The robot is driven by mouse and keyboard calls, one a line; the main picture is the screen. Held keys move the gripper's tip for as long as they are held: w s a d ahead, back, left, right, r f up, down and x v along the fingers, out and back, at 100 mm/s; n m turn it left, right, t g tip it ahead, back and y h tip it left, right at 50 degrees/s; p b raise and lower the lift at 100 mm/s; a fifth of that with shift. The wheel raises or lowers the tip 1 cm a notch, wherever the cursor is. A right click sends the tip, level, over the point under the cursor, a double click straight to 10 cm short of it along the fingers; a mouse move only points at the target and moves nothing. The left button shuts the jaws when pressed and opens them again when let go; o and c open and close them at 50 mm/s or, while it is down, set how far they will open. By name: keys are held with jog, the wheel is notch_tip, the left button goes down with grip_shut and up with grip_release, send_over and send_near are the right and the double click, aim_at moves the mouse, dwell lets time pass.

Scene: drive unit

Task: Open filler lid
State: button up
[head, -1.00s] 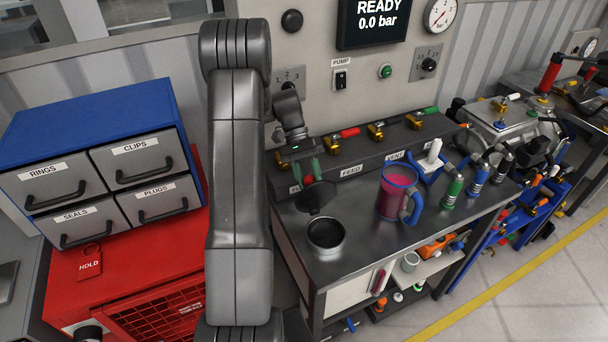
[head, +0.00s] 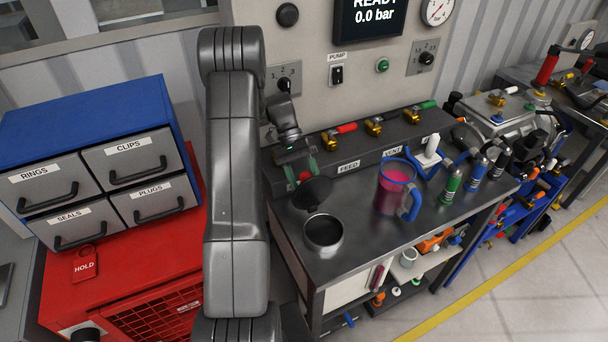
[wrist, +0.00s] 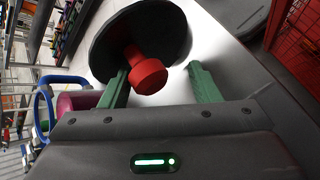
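The filler lid (head: 312,192) is a dark round disc with a red knob. In the head view it stands tilted up behind the dark round filler opening (head: 323,231) on the metal bench, leaving the opening uncovered. In the wrist view the lid (wrist: 125,32) shows with its red knob (wrist: 148,72) pointing toward my gripper. My gripper (head: 301,169) is at the back side of the lid. Its green fingers are spread in the wrist view (wrist: 163,85); the knob lies between them, nearer the left finger, with a clear gap on the right.
A jug of pink liquid (head: 394,190) with a blue handle stands right of the filler. A valve manifold (head: 345,150) runs along the back of the bench. Several bottles stand farther right. A red cabinet (head: 130,265) with a drawer unit is on the left.

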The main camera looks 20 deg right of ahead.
jog(key=shift+r, duration=0.35)
notch_tip(320, 180, up, 10)
jog(key=shift+f+b, duration=0.1)
jog(key=shift+b, duration=1.05)
jog(key=shift+f, duration=0.1)
notch_tip(320, 180, down, 9)
jog(key=p, duration=0.2)
jog(key=shift+f+p, duration=0.2)
jog(key=shift+p, duration=0.15)
jog(key=shift+f, duration=0.1)
jog(key=shift+s+t, duration=0.25)
jog(key=shift+t, duration=0.05)
jog(key=shift+w, duration=0.1)
